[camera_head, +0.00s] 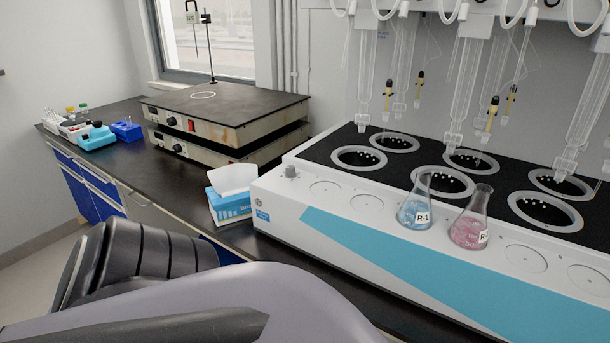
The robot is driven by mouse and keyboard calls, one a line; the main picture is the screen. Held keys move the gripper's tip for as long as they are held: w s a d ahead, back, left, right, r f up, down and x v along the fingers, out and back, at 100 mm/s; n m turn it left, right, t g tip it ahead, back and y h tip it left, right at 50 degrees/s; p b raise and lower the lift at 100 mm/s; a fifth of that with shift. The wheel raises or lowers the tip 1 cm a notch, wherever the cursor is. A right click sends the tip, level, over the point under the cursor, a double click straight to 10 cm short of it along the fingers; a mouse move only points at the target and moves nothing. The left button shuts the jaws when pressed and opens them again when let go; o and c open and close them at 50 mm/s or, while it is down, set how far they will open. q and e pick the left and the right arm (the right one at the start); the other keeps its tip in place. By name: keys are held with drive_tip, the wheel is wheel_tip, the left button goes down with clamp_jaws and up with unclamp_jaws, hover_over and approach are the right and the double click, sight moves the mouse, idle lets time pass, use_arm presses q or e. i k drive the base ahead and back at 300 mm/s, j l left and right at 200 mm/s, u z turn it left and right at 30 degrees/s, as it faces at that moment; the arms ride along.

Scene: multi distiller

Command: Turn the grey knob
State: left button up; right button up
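The small grey knob (291,171) stands upright on the front left end of the white multi distiller (285,208). Nothing touches it and it is in plain sight. The distiller has a blue stripe on its front and a black top with several round heating wells. One of my arms, dark ribbed and grey, fills the bottom left of the head view, in front of the bench edge. Neither of my grippers shows.
A blue flask (415,208) and a pink flask (468,229) stand on the distiller's front ledge. Glass tubes (464,88) hang above the wells. A tissue box (229,207) sits left of the distiller. Two stacked hotplates (222,129) stand behind. Bare bench (155,180) lies at left.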

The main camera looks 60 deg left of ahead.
sight(290, 170)
drive_tip(key=k+u, duration=0.15)
drive_tip(key=u, duration=1.9)
drive_tip(key=i+j, duration=0.1)
drive_tip(key=j, duration=0.3)
drive_tip(key=i+j, duration=0.15)
drive_tip(key=j, duration=0.3)
drive_tip(key=i+j, duration=0.1)
drive_tip(key=j, duration=0.3)
drive_tip(key=j+z, duration=0.2)
drive_tip(key=z, duration=0.9)
drive_tip(key=i+j, duration=0.05)
